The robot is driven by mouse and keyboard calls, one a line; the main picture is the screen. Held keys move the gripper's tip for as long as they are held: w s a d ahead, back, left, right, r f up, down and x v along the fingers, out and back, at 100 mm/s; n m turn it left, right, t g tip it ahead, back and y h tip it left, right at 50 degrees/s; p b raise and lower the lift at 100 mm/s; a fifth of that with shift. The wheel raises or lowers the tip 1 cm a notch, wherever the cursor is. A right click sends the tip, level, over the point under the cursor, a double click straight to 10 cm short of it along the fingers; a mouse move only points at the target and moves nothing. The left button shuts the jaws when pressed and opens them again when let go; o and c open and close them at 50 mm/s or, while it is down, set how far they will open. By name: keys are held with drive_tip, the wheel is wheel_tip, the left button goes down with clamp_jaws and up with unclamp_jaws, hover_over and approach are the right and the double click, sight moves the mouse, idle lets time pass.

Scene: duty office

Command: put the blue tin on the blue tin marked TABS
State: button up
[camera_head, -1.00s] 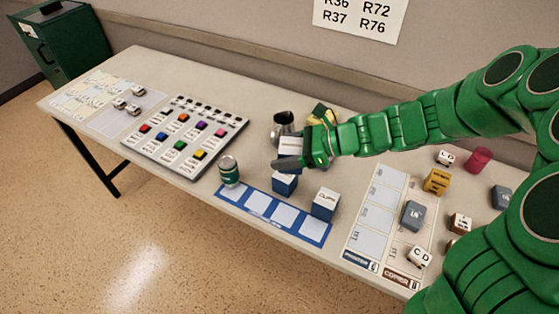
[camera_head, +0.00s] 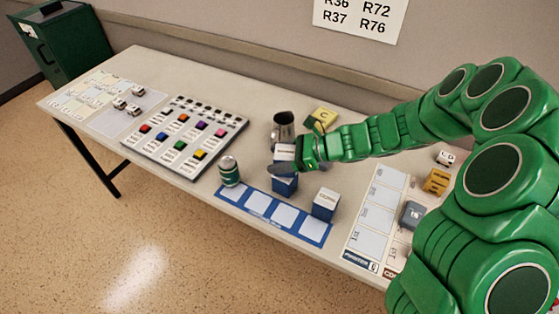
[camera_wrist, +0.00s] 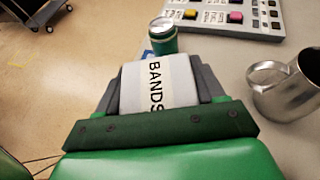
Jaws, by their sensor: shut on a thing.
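My gripper (camera_head: 288,162) is shut on a tin marked BANDS (camera_wrist: 158,84). In the wrist view its white labelled top lies between the two fingers. In the head view the held tin (camera_head: 284,152) is over a blue tin (camera_head: 285,185) on the table, whose top and marking are hidden by my gripper. I cannot tell whether the two tins touch. Another blue tin (camera_head: 325,204) with a white top, its marking seeming to read CLIPS, stands to the right, apart from them.
A green can (camera_head: 229,171) stands left of the tins, by the blue strip of white squares (camera_head: 258,203). A metal jug (camera_head: 283,128) and a yellow object (camera_head: 322,117) are close behind. A button panel (camera_head: 184,136) lies left. Several blocks and a grey weight (camera_head: 412,214) are right.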

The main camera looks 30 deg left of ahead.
drive_tip(key=shift+f, duration=0.75)
drive_tip(key=shift+f, duration=0.1)
drive_tip(key=o, duration=1.1)
drive_tip(key=shift+o, duration=0.2)
drive_tip(key=shift+w+d+r, duration=0.1)
drive_tip(key=shift+d+r, duration=0.1)
drive_tip(key=v, duration=1.1)
drive_tip(key=shift+d+r, duration=0.2)
drive_tip(key=shift+d, duration=0.05)
